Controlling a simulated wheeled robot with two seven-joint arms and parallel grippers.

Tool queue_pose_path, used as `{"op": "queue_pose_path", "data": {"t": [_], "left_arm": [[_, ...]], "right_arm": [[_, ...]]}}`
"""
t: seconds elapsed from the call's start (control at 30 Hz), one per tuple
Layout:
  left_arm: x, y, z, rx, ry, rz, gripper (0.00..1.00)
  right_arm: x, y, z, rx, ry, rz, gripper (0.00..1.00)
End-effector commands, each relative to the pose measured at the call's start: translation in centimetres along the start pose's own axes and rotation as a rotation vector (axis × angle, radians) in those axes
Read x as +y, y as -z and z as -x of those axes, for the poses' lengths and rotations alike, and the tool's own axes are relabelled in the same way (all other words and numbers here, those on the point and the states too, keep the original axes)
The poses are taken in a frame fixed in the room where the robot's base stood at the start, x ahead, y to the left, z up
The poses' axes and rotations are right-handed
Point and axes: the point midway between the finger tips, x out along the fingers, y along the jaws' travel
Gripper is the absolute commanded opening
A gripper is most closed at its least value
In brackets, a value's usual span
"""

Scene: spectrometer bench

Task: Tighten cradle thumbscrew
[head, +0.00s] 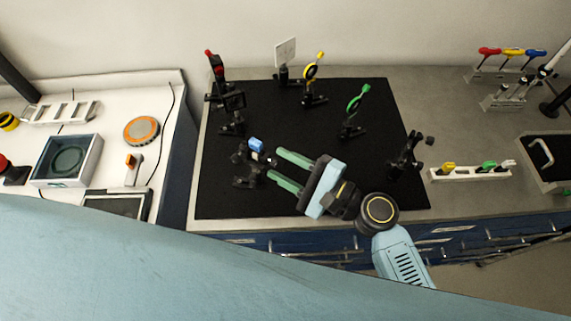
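A black cradle-like mount (246,168) with a blue part (256,145) on top stands on the black breadboard mat, left of its centre. My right gripper (273,163) reaches it from the right, its two green fingers apart and pointing left. A small dark knob at the mount's right side shows by the gap between the fingertips; I cannot tell if it is the thumbscrew or if a finger touches it. My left gripper is not in view.
A white strip (470,174) with coloured pieces lies further right. The mat's front middle is partly clear.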

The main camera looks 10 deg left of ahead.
Motion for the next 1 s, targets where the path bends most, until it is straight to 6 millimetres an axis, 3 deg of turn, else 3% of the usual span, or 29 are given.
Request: {"op": "queue_pose_path", "data": {"t": [0.23, 0.37, 0.8, 1.0], "left_arm": [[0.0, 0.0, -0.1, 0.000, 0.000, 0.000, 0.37], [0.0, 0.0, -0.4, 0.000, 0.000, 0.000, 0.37], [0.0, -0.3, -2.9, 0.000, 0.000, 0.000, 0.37], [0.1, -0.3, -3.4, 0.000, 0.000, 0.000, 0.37]], "right_arm": [[0.0, 0.0, 0.2, 0.000, -0.001, 0.000, 0.37], [0.2, 0.1, 1.4, 0.001, -0.001, 0.000, 0.37], [0.3, 0.2, 10.7, 0.002, -0.003, 0.000, 0.37], [0.1, 0.1, 13.0, 0.000, -0.001, 0.000, 0.37]]}}
